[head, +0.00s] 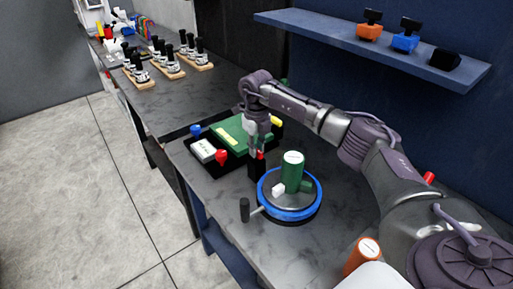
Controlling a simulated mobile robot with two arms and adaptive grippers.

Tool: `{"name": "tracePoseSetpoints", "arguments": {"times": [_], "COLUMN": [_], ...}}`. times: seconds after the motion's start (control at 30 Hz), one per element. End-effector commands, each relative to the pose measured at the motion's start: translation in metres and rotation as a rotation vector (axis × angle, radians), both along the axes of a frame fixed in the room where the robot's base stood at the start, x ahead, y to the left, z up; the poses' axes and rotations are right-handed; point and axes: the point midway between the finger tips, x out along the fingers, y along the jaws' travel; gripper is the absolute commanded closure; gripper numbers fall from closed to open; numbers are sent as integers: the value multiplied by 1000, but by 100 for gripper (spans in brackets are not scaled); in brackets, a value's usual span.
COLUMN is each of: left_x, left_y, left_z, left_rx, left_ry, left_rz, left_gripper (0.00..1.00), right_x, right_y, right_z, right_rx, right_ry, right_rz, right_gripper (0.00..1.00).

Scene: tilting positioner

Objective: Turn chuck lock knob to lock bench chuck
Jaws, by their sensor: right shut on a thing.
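The bench chuck (303,211) is a round grey plate with a blue ring, on the bench in the head view. A green cylinder (294,172) with a white top stands upright on it. A black handle (244,209) on a thin rod sticks out at its front left. A small red knob (260,155) sits on top of a black block just behind the chuck; it seems to be the chuck lock knob. My right gripper (257,151) points down and is shut on this knob, partly hiding it. The knob's turn angle is too small to tell. My left gripper is not in view.
An orange cylinder (362,256) stands near the front. A blue shelf (400,55) hangs above my right arm. Wooden stands (168,66) line the far bench.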

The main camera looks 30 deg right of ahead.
Motion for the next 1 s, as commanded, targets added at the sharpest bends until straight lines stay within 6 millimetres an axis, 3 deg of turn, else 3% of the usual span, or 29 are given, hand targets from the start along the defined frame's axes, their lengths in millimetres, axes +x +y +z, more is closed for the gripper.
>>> {"name": "tracePoseSetpoints", "arguments": {"times": [0.13, 0.17, 0.3, 0.67, 0.77, 1.0], "left_x": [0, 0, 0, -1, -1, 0], "left_y": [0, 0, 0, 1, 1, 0], "left_z": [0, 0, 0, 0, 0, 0], "left_rx": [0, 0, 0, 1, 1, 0], "left_ry": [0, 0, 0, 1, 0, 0], "left_rz": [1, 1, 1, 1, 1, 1], "left_gripper": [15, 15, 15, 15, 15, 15], "right_x": [0, 0, 0, 0, 1, 1], "right_y": [0, 0, 0, 0, 0, 0], "right_z": [-1, -1, -1, 4, 15, 66], "right_rx": [0, 0, 0, 0, 1, 0], "right_ry": [2, 2, 2, 0, -3, -4], "right_rz": [-3, -2, -2, 0, 0, 0], "right_gripper": [100, 82, 59, 58, 58, 58]}}
